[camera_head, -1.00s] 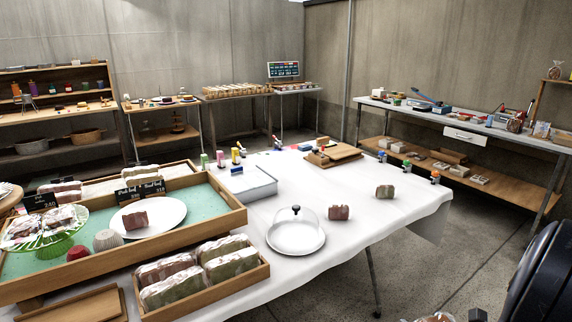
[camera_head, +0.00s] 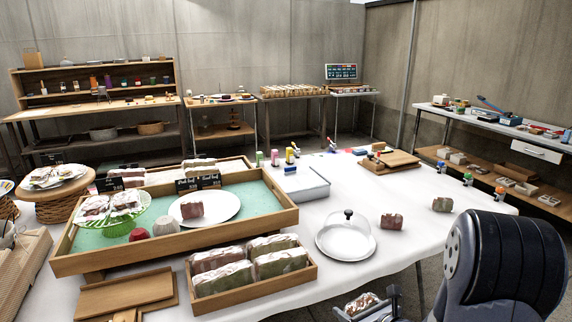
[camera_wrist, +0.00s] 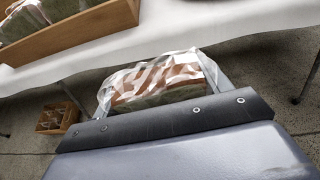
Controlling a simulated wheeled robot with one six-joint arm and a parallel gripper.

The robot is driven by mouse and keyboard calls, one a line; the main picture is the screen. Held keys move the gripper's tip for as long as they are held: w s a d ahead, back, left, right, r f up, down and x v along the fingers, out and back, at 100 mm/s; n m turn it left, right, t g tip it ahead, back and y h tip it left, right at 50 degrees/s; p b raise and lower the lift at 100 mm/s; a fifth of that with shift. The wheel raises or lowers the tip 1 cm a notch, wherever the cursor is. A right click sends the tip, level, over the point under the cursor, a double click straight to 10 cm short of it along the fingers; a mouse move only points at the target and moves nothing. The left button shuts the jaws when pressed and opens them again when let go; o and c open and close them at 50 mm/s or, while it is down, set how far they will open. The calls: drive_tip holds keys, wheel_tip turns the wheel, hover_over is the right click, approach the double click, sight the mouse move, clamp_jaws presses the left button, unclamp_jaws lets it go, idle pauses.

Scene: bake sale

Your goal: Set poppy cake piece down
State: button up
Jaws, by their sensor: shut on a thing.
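The poppy cake piece (camera_wrist: 158,84), a brown and greenish block in clear wrap, is held between the fingers of my gripper (camera_wrist: 160,92) in the wrist view. In the head view the piece (camera_head: 362,303) shows at the bottom, with my gripper (camera_head: 374,309) shut on it. It is held off the front edge of the white-covered table (camera_head: 340,282), apart from the cloth, over the floor. The lower part of the piece is partly hidden by my gripper.
A wooden crate (camera_head: 205,291) with several wrapped pieces stands near the table's front. A glass dome (camera_head: 346,236) and two unwrapped-looking pieces (camera_head: 392,221) (camera_head: 442,204) stand to its right. Behind is a green-lined tray (camera_head: 262,212) with a white plate (camera_head: 228,203). Bare cloth lies around the dome.

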drive_tip(key=shift+w+a+f, duration=0.1)
drive_tip(key=shift+w+a, duration=0.05)
drive_tip(key=shift+a, duration=0.4)
drive_tip(key=shift+w+a+f, duration=0.1)
drive_tip(key=shift+a, duration=0.4)
wheel_tip(320, 180, up, 21)
drive_tip(key=w+m+h+p, duration=0.2)
drive_tip(key=p, duration=1.5)
drive_tip(key=shift+r+t, duration=0.15)
drive_tip(key=shift+t, duration=0.15)
drive_tip(key=shift+w, duration=0.1)
